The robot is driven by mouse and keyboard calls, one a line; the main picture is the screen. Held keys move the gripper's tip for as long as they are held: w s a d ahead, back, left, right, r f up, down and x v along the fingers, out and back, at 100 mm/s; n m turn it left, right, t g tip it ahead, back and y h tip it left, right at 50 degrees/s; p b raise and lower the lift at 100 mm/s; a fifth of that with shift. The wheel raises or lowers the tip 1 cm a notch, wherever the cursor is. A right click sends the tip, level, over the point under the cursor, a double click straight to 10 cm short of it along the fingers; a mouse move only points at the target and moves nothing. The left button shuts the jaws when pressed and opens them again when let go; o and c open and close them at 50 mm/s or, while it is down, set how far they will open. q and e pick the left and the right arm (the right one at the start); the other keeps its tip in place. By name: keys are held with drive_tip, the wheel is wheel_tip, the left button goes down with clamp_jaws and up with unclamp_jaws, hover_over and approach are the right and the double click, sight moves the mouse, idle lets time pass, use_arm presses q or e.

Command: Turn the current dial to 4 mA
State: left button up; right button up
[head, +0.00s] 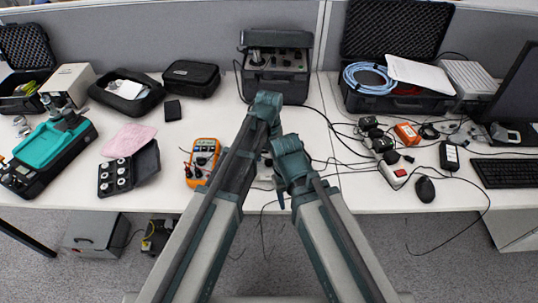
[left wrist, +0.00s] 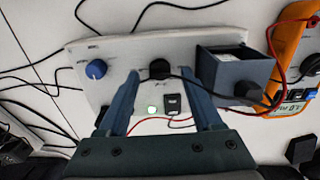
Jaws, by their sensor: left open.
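In the left wrist view, a white panel (left wrist: 120,52) carries a blue dial (left wrist: 96,69) near its left end. Its printed labels are too small to read. My left gripper (left wrist: 160,72) is open over the panel, its fingers to the right of the blue dial. A black round part (left wrist: 159,69) with a cable shows between the fingertips. In the head view, my arms mostly hide the panel and the left gripper (head: 267,158). My right gripper is largely hidden by its own arm, so its jaws cannot be made out.
Loose cables cross the white table.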

sight(269, 160)
use_arm(q)
wheel_tip(269, 160, up, 13)
drive_tip(key=p, duration=1.2)
drive_tip(key=s+a+m, duration=0.2)
drive_tip(key=s+a, duration=0.1)
drive_tip(key=s, duration=0.5)
drive_tip(key=s+a+m+y, duration=0.1)
drive_tip(key=s+a+m, duration=0.1)
drive_tip(key=s, duration=0.7)
drive_tip(key=shift+a, duration=0.4)
